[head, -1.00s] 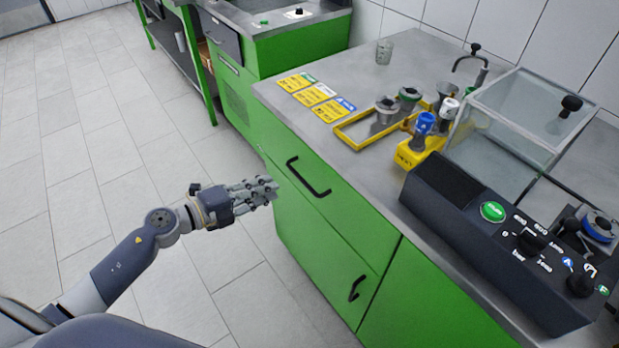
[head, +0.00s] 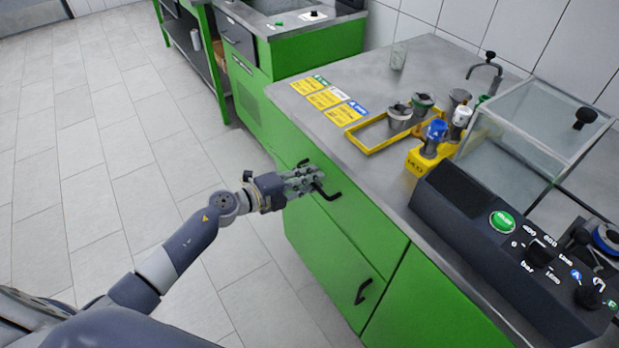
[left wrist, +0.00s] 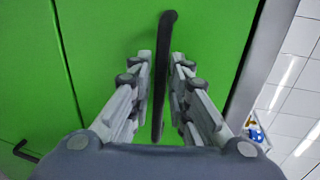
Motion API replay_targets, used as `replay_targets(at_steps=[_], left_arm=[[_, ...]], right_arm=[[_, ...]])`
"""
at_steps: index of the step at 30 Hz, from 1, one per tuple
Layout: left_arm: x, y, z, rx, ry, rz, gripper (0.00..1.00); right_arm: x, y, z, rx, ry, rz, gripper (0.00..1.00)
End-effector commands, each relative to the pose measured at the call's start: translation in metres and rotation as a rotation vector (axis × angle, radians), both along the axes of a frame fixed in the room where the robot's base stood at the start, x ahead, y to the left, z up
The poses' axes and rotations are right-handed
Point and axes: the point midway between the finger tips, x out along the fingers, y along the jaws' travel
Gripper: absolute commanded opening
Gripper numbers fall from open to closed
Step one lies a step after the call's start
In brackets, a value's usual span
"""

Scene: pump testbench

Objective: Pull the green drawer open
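The green drawer (head: 362,222) is the upper front of the green cabinet under the steel counter, and it sits flush. Its black bar handle (head: 329,194) shows partly, the rest hidden behind my left fingers. My left gripper (head: 314,181) is at the handle. In the left wrist view, the handle (left wrist: 165,70) runs lengthwise between the two fingers of my left gripper (left wrist: 161,80). The fingers stand apart, one on each side of the bar, and a firm grip does not show. My right gripper is not in view.
A lower door with a black handle (head: 363,291) is below the drawer. On the counter are a yellow tray frame (head: 372,147), a clear box (head: 525,125) and a dark control panel (head: 510,250). The tiled floor (head: 90,200) at left is clear.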

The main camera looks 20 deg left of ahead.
Motion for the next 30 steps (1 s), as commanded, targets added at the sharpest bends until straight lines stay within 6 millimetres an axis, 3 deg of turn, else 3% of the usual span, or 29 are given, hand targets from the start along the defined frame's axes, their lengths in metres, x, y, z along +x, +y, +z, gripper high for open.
replay_targets(at_steps=[1,4,17,23,30], left_arm=[[0.000,0.000,0.000,0.000,0.000,0.000,0.17],[0.000,0.000,0.000,0.000,0.000,0.000,0.00],[-0.011,0.009,-0.001,0.003,0.002,0.001,0.00],[-0.039,0.031,-0.002,0.005,0.005,0.001,0.00],[-0.088,0.068,-0.003,0.004,0.007,0.001,0.00]], right_arm=[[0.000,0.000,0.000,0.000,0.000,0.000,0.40],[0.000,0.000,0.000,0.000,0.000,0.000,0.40],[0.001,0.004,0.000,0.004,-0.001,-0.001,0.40],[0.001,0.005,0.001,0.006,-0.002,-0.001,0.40],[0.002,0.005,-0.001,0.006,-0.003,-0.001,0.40]])
